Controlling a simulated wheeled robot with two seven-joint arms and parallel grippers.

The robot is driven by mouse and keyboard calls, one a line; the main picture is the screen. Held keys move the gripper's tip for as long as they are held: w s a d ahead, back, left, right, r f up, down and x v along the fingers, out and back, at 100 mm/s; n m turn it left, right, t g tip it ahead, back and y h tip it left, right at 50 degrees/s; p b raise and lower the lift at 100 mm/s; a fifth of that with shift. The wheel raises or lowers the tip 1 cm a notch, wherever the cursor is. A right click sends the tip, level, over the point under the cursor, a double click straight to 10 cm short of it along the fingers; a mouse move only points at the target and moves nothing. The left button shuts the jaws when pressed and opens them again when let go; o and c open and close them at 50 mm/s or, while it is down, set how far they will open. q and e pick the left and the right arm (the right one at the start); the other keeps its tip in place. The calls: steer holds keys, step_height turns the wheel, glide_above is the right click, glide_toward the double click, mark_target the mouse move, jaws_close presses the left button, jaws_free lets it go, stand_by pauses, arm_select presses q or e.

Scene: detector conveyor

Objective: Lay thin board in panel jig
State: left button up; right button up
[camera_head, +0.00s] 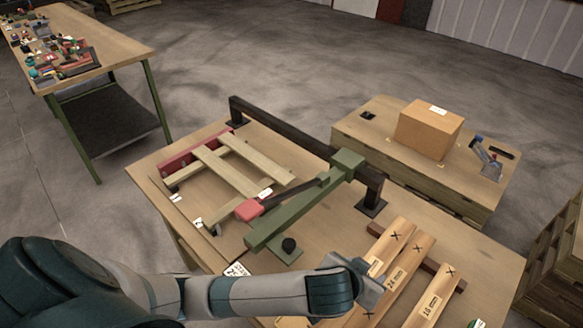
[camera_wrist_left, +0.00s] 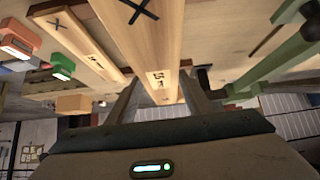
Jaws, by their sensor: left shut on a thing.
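Pale wooden boards with X marks and printed labels lie side by side at the front right of the table in the head view. My left gripper (camera_head: 372,287) is shut on the leftmost board (camera_head: 391,239); in the wrist view this board (camera_wrist_left: 135,45) runs between the fingers. The middle board (camera_head: 410,255) and right board (camera_head: 440,287) lie beside it. The panel jig, with its red rail (camera_head: 188,153), sits at the table's left, with pale slats (camera_head: 224,170) in it. Its green clamp arm (camera_head: 300,213) crosses the table. My right gripper is not in view.
A black bar (camera_head: 285,125) on posts spans behind the jig. A dark rest (camera_head: 376,229) lies under the boards. A cardboard box (camera_head: 429,130) and a blue-grey tool (camera_head: 487,160) stand on the crate top behind. A cluttered bench (camera_head: 105,47) is at far left.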

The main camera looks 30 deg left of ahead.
arm_select(q)
steer(key=w+a+f+n+y+b, duration=0.1)
steer(key=w+a+b, duration=0.1)
steer(key=a+b, duration=0.5)
steer(key=a, duration=0.5)
steer(key=shift+w+f+n+b, duration=0.3)
steer(key=shift+f+n+b, duration=0.05)
steer(key=shift+n, duration=0.05)
steer(key=shift+r, duration=0.15)
